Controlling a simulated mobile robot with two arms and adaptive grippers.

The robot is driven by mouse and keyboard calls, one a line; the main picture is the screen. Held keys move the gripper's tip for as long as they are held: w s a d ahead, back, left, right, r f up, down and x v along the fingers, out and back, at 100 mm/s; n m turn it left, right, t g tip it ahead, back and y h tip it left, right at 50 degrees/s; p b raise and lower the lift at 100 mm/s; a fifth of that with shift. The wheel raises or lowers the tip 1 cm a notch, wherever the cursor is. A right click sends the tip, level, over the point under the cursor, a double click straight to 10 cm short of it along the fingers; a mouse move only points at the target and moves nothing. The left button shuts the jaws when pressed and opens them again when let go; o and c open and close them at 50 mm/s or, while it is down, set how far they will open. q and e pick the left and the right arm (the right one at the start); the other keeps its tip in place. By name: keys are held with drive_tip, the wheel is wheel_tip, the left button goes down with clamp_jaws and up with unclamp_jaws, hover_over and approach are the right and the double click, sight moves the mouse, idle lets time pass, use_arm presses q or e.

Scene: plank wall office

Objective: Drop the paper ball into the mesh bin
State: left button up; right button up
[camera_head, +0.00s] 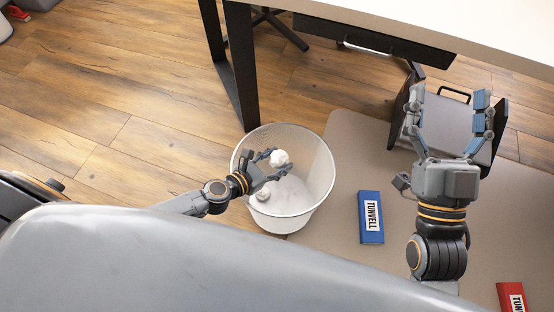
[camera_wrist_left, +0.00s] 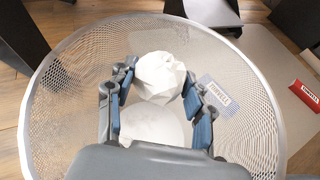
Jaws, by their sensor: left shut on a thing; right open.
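The white mesh bin (camera_head: 318,175) stands on the floor at the middle of the head view, and its rim and mesh wall (camera_wrist_left: 75,85) fill much of the left wrist view. My left gripper (camera_head: 273,165) reaches over the bin's opening and is shut on a crumpled white paper ball (camera_head: 280,158). In the left wrist view the ball (camera_wrist_left: 160,76) sits between the blue finger pads, with the bin's pale inside below. Another small white lump (camera_head: 262,195) shows inside the bin, partly hidden by my wrist. My right gripper (camera_head: 450,105) is open and empty, right of the bin.
A blue box (camera_head: 371,217) lies on the beige mat (camera_head: 340,140) right of the bin, and a red box (camera_head: 511,296) lies further right. A black desk leg (camera_head: 236,85) stands just behind the bin. The white desktop (camera_head: 440,25) overhangs at upper right. Open plank floor lies left.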

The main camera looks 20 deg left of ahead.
idle(0.3)
use_arm(q)
drive_tip(key=o, duration=0.8)
drive_tip(key=shift+o, duration=0.2)
drive_tip(key=v, duration=1.2)
